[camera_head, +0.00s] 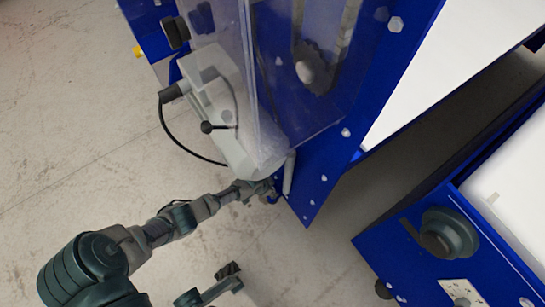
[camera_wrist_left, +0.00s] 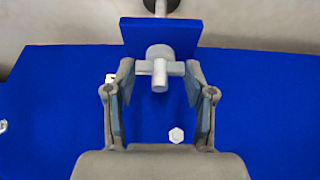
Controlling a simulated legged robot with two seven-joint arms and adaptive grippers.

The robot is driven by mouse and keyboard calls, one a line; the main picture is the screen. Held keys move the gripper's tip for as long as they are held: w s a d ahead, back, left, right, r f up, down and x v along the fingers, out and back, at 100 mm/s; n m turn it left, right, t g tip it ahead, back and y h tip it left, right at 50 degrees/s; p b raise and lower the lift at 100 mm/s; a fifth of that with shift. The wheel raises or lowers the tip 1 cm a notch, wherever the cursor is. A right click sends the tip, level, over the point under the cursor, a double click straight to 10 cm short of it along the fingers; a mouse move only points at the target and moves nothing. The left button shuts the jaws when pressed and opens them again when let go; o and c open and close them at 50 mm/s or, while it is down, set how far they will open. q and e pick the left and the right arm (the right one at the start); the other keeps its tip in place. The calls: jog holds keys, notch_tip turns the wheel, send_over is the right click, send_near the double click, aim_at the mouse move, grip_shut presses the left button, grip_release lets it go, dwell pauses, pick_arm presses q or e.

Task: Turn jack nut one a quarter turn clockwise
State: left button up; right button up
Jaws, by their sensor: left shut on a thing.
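Jack nut one (camera_wrist_left: 160,70) is a grey T-shaped piece with a crossbar and a round hub, under a small blue plate (camera_wrist_left: 160,38) in the left wrist view. My left gripper (camera_wrist_left: 160,76) has a finger at each end of the crossbar and is shut on it. In the head view, my left gripper (camera_head: 268,188) is at the lower corner of the blue machine frame (camera_head: 310,195). The nut cannot be made out there, behind the fingers.
A clear guard (camera_head: 250,80) and a grey arm-like unit with a black cable (camera_head: 180,140) stand just above my left gripper. A second blue cabinet with a dark knob (camera_head: 447,235) is at the lower right. Open concrete floor lies to the left.

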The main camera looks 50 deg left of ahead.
pick_arm(q)
jog(key=o, duration=1.2)
jog(key=shift+c, duration=0.2)
jog(key=shift+s+a+r, duration=0.1)
jog(key=shift+s+r, duration=0.1)
jog(key=shift+r, duration=0.2)
jog(key=v, duration=1.1)
